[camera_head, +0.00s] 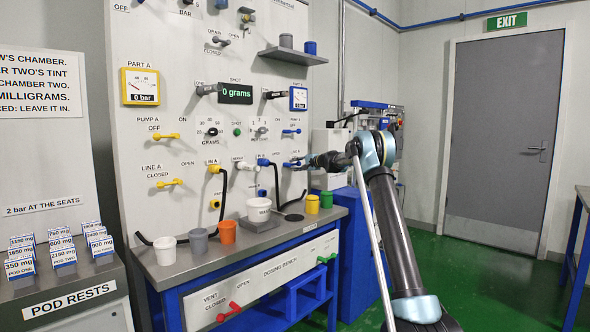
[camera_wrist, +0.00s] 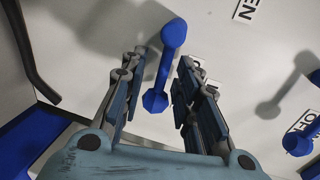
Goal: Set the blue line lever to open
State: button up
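The blue line lever (camera_head: 290,164) is on the white panel, just left of my gripper (camera_head: 312,161) in the head view; my fingers partly cover it there. In the wrist view the blue lever (camera_wrist: 164,68) is a bar with a knob at each end. It lies between the two fingers of my gripper (camera_wrist: 160,65), with a gap on both sides. The fingers are open and do not visibly close on it. A label ending in "EN" shows above right of the lever; another label behind the right finger is mostly hidden.
Another blue lever (camera_head: 291,131) sits above on the panel. Blue parts with an "OF" label (camera_wrist: 303,122) show at the right of the wrist view. A black hose (camera_head: 276,190) hangs nearby.

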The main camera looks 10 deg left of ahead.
jog(key=shift+w+a+f, duration=0.15)
jog(key=shift+w+a, duration=0.25)
jog(key=shift+a, duration=0.1)
jog(key=shift+c, duration=0.3)
